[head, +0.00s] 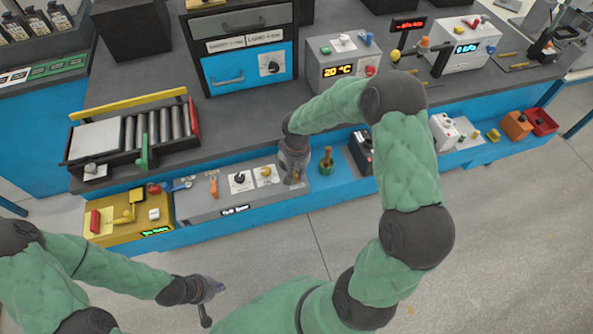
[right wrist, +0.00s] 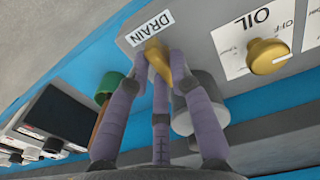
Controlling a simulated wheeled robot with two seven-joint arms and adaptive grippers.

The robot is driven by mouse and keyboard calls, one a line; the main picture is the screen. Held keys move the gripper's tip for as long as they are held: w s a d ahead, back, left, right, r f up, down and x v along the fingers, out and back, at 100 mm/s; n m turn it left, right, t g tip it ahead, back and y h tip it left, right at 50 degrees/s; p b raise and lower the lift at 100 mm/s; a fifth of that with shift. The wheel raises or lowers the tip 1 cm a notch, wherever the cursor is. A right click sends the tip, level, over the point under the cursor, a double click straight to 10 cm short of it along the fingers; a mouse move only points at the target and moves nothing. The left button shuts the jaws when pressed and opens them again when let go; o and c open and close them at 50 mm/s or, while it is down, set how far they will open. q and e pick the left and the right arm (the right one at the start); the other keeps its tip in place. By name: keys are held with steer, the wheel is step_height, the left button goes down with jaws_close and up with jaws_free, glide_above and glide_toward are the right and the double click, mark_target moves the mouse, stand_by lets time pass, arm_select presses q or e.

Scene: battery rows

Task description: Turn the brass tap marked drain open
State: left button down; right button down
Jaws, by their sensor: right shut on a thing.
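The brass tap (right wrist: 157,62) sits under a white label reading DRAIN (right wrist: 151,26) in the right wrist view. My right gripper (right wrist: 160,65) has its purple-grey fingers shut on the tap's handle, which slants down to the right between them. In the head view my right gripper (head: 294,178) reaches down to the grey panel on the low front ledge and hides most of the tap. My left gripper (head: 210,300) is low at the left, away from the bench, with its fingers spread and nothing visible between them.
A yellow OIL knob (right wrist: 267,56) is right of the tap in the wrist view. The floor (head: 300,245) in front is clear.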

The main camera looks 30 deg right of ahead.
mark_target(296, 173)
stand_by(0.4)
steer(key=c, duration=1.4)
jaws_free()
steer(key=shift+o, duration=0.2)
steer(key=shift+r, duration=0.1)
step_height(296, 173, up, 12)
